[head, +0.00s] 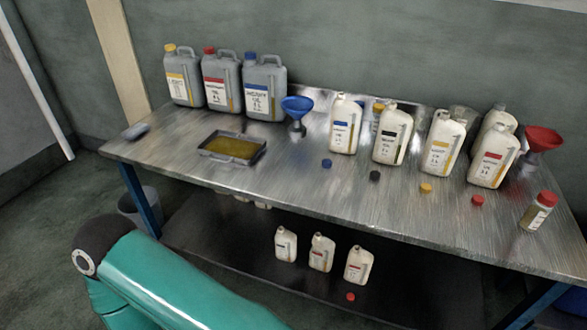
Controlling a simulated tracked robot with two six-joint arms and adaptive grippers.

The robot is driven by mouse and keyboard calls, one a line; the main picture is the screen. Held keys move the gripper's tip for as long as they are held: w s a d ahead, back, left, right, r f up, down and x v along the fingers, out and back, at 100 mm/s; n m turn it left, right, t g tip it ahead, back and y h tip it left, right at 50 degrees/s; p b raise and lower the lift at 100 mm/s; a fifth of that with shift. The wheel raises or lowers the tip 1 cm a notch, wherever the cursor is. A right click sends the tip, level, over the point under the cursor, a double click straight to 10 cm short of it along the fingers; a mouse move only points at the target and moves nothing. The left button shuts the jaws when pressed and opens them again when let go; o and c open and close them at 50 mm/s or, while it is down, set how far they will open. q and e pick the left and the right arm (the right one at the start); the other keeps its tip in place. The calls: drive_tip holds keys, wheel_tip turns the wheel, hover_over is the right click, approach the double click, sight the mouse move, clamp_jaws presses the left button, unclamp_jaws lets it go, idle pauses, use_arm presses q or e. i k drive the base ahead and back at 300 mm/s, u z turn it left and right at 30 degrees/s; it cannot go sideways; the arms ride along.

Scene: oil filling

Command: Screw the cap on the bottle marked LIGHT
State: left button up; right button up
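Several white bottles stand upright along the table: blue-label (345,125), black-label (392,136), yellow-label (441,146) and red-label (492,157). They show no caps on their necks. The lettering is too small to tell surely which one reads LIGHT. Loose caps lie on the table in front of them: blue (326,163), black (374,176), yellow (426,188) and red (478,200). Neither of my grippers is in view; only a green link of my arm shows at the lower left.
Grey canisters (264,88), a blue funnel (297,107) and an amber-filled tray (233,147) are on the left. A red funnel (543,139) and red-capped jar (538,211) are on the right. Small bottles (321,252) and a red cap (350,297) are on the lower shelf.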

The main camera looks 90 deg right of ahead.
sight(446, 137)
drive_tip(key=u, duration=1.55)
drive_tip(key=i, duration=0.15)
drive_tip(key=z, duration=3.55)
drive_tip(key=i, duration=0.3)
drive_tip(key=z, duration=1.95)
drive_tip(key=k, duration=0.6)
drive_tip(key=z, duration=0.3)
drive_tip(key=i, duration=0.55)
drive_tip(key=u, duration=0.25)
